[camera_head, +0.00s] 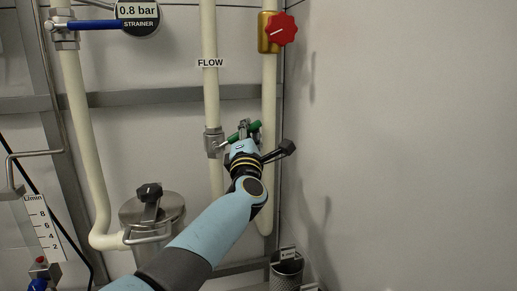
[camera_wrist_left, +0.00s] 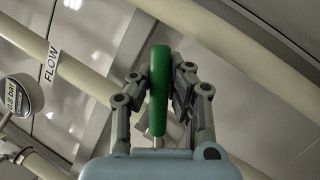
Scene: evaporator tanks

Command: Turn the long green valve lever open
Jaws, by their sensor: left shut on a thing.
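The long green valve lever (camera_head: 254,127) is on a metal valve (camera_head: 213,142) in the vertical cream pipe under the FLOW label. The lever points right and slightly up, across the pipe. My left gripper (camera_head: 244,133) is shut on the lever, and its fingers and wrist hide part of it. In the left wrist view the green lever (camera_wrist_left: 159,90) stands between the two fingers (camera_wrist_left: 163,77), one on each side. My right gripper is not in view.
A second cream pipe with a red knob (camera_head: 282,29) runs just right of the lever. A blue lever (camera_head: 95,25) and a 0.8 bar strainer gauge (camera_head: 138,14) are upper left. A lidded metal strainer pot (camera_head: 152,213) stands lower left. The right wall (camera_head: 400,130) is bare.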

